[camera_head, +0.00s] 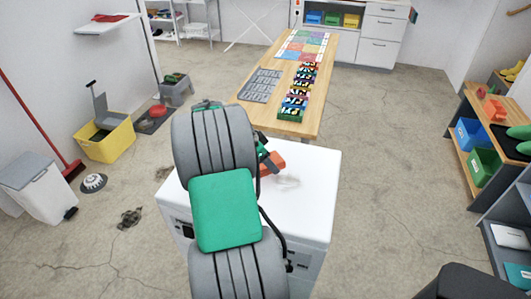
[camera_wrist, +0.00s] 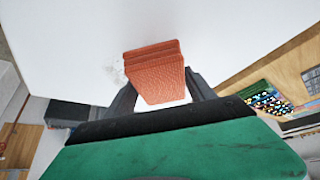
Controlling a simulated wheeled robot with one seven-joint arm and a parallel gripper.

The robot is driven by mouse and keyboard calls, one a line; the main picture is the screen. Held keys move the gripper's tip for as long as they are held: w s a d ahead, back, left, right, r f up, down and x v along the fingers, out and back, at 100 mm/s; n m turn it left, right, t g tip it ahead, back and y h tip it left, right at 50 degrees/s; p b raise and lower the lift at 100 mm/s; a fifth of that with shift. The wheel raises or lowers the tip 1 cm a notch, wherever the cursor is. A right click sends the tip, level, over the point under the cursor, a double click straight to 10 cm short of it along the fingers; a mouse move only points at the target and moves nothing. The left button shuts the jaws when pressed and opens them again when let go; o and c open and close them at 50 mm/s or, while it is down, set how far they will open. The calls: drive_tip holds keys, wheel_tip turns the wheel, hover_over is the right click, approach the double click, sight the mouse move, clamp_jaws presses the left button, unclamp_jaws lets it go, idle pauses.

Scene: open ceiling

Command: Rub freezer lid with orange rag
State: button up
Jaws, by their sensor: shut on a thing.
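The white freezer (camera_head: 310,190) stands in front of me, its flat lid facing up. A faint greyish smudge (camera_head: 288,182) marks the lid right of my gripper. My gripper (camera_head: 268,160) is low over the lid and mostly hidden behind my arm. It is shut on the orange rag (camera_head: 273,164). In the wrist view the rag (camera_wrist: 155,75) is a folded, ribbed block between the two dark fingers, set against the white lid (camera_wrist: 90,40). Part of the smudge (camera_wrist: 117,70) shows left of the rag. I cannot tell whether the rag touches the lid.
A wooden table (camera_head: 300,125) with a grey tray and colourful items stands just behind the freezer. A yellow bin (camera_head: 108,142), a white pedal bin (camera_head: 40,188) and a red broom (camera_head: 40,125) are on the left. Shelves (camera_head: 480,150) stand right; the floor between (camera_head: 390,150) is clear.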

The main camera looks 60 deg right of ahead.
drive_tip(key=shift+r+p, duration=1.05)
drive_tip(key=shift+r, duration=1.1)
